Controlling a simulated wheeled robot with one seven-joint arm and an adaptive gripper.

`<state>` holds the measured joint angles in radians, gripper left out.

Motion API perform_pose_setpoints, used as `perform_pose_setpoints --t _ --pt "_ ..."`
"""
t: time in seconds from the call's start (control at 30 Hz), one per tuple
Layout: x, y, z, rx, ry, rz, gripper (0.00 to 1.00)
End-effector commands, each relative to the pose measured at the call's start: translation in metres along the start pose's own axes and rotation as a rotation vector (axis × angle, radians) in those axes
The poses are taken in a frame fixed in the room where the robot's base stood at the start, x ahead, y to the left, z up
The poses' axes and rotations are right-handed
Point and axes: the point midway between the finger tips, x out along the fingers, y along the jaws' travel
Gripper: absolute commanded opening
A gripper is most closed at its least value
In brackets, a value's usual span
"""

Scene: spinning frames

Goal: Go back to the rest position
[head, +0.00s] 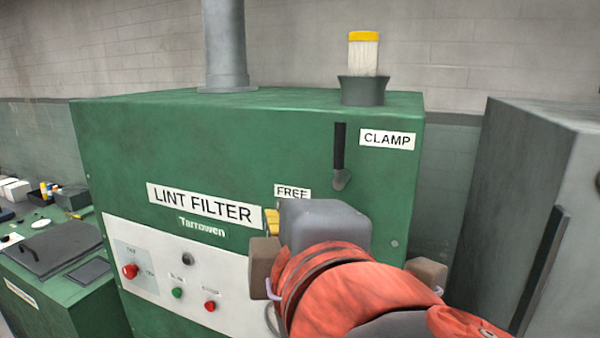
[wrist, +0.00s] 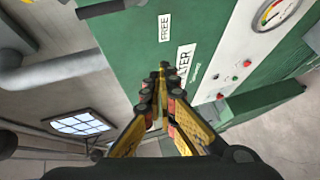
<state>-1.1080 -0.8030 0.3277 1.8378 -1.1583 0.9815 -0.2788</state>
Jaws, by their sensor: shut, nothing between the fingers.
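My gripper (wrist: 160,98) is shut and empty in the wrist view, its yellow-sided fingers together in front of the green machine's face. In the head view my orange arm and grey wrist cover the lower right of the machine, and only a yellow bit of the gripper (head: 272,220) shows beside the FREE label. The green lint filter machine (head: 130,150) fills the middle of the head view. I cannot tell whether the fingers touch the machine.
A filter cartridge with a yellow cap (head: 363,52) stands upright in a dark collar on the machine's top. A grey cabinet (head: 530,180) stands close on the right. A green bench (head: 60,290) with small items is at the left. The control panel (head: 150,250) has a red knob and buttons.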

Motion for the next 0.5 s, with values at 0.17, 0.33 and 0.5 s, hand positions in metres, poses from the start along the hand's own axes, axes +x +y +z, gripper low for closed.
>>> perform_pose_setpoints --t 0.17,0.33,0.5 --pt "0.006 -0.088 0.003 0.174 0.001 -0.222 0.00" --pt "0.008 -0.172 0.033 0.402 -0.107 -0.426 0.00" --pt "0.002 -0.246 0.073 0.677 -0.272 -0.582 0.00"
